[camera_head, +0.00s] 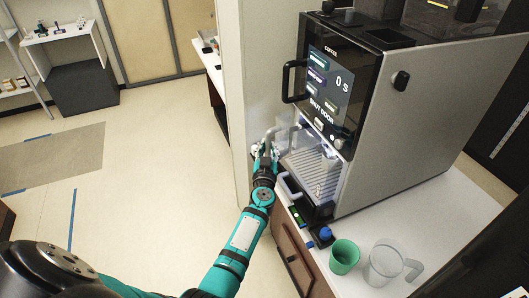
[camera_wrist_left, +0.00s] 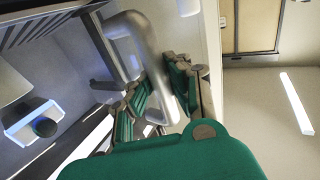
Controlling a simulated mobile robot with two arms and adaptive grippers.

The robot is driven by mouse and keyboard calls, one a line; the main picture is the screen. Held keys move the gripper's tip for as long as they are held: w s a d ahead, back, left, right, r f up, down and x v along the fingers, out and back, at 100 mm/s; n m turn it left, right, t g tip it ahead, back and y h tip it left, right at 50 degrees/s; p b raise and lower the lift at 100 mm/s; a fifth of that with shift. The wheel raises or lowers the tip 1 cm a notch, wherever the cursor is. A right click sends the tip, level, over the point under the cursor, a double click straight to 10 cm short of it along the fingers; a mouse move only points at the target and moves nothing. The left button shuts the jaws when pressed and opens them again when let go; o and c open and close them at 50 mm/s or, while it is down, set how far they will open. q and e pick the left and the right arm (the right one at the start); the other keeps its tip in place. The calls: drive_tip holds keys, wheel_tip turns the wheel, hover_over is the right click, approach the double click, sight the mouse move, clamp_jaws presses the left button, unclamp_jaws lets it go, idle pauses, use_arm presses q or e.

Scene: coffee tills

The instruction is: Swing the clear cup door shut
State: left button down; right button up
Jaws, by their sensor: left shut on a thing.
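The coffee machine (camera_head: 385,120) stands on the counter, and its screen (camera_head: 330,85) reads "0 s" and "SHUT DOOR". The clear cup door stands open at the left of the cup bay (camera_head: 312,168); its see-through panel is hard to make out. Its grey bent handle (camera_head: 271,133) sticks out to the left. My left gripper (camera_head: 264,148) is shut on this handle. In the left wrist view, the handle (camera_wrist_left: 150,58) runs down between the green fingers of my left gripper (camera_wrist_left: 172,103). My right gripper is not in view.
A green cup (camera_head: 344,257) and a clear jug (camera_head: 384,265) stand at the counter's front. A wall edge (camera_head: 240,100) rises close behind my gripper.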

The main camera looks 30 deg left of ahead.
sight(276, 139)
use_arm(q)
drive_tip(key=shift+w+d, duration=0.15)
drive_tip(key=shift+w, duration=0.5)
drive_tip(key=shift+w+d, duration=0.15)
drive_tip(key=shift+w, duration=0.45)
drive_tip(key=shift+r, duration=0.1)
drive_tip(key=shift+w+d+b, duration=0.15)
drive_tip(key=shift+w+b, duration=0.15)
drive_tip(key=shift+w, duration=0.2)
drive_tip(key=c, duration=1.2)
unclamp_jaws()
drive_tip(key=shift+s+d, duration=0.1)
drive_tip(key=shift+s, duration=0.1)
